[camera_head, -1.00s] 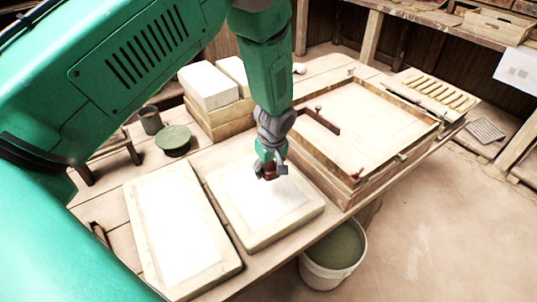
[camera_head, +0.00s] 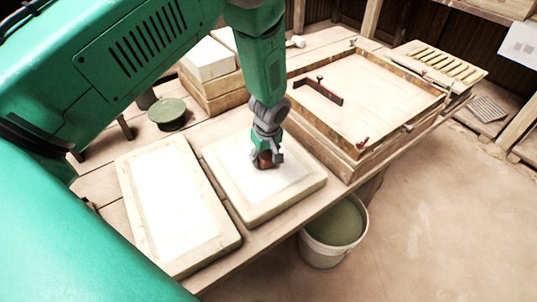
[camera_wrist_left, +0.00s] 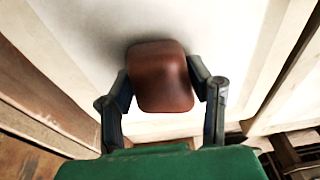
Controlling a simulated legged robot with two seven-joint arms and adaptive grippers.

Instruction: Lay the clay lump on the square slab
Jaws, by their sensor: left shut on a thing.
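The reddish-brown clay lump (camera_wrist_left: 160,76) is between the two fingers of my left gripper in the left wrist view. My left gripper (camera_head: 265,161) is shut on it, over the middle of the square slab (camera_head: 290,195) in the head view. The lump also shows small and dark in the head view (camera_head: 264,160), partly hidden by the fingers. A shadow lies on the slab beside the lump; I cannot tell whether the lump touches the slab. My right gripper is not in view.
A longer rectangular slab (camera_head: 180,215) lies left of the square one. A wooden frame box (camera_head: 360,115) stands close on the right. A bucket (camera_head: 334,232) stands below the table edge. A green round pot (camera_head: 168,112) and white blocks (camera_head: 208,58) are behind.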

